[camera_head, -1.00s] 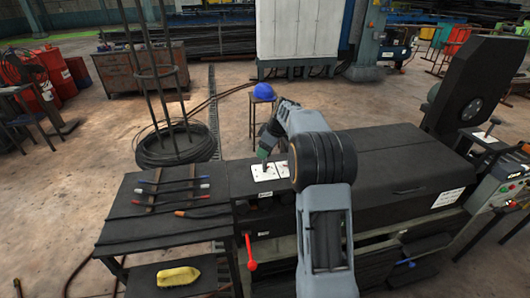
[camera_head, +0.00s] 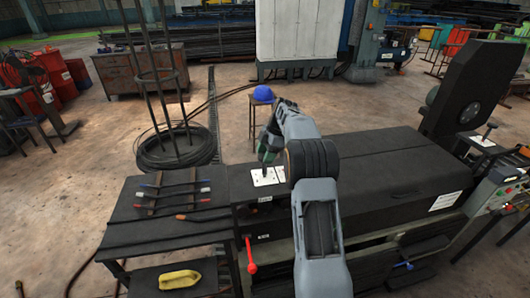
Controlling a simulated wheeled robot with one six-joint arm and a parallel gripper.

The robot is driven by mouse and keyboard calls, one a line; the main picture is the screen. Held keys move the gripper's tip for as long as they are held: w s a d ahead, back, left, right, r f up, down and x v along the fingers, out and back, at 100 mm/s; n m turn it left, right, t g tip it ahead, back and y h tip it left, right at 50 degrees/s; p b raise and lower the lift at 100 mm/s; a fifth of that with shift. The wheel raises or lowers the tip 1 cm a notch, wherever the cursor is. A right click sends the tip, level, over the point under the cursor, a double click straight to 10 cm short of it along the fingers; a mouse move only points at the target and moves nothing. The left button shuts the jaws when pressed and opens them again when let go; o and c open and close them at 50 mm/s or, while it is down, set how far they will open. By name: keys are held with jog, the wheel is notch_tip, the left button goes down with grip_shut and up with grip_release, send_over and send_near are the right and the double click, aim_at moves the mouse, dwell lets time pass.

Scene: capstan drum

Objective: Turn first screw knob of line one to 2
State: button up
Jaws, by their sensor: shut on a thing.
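Two white panels lie side by side on the black machine top; the left panel (camera_head: 263,177) shows most clearly. A small dark knob stands up from it, just below my gripper's fingertips. My gripper (camera_head: 265,162) points down over this panel, its fingers small and partly dark in the view. It appears shut on the screw knob, though the fingers cover most of it. My arm hides part of the right panel. Markings on the panels are too small to read.
A red-knobbed lever (camera_head: 251,267) sticks out at the machine's front. A black table (camera_head: 120,228) with pliers-like rods stands to the left. A blue helmet (camera_head: 263,93) rests on a stool behind. A black wheel housing (camera_head: 474,90) rises at the right.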

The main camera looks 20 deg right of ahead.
jog(key=shift+n, duration=0.5)
jog(key=o, duration=0.9)
jog(key=shift+w+p+v, duration=0.2)
jog(key=shift+p+v, duration=2.1)
jog(key=shift+v, duration=4.65)
jog(key=shift+f, duration=0.1)
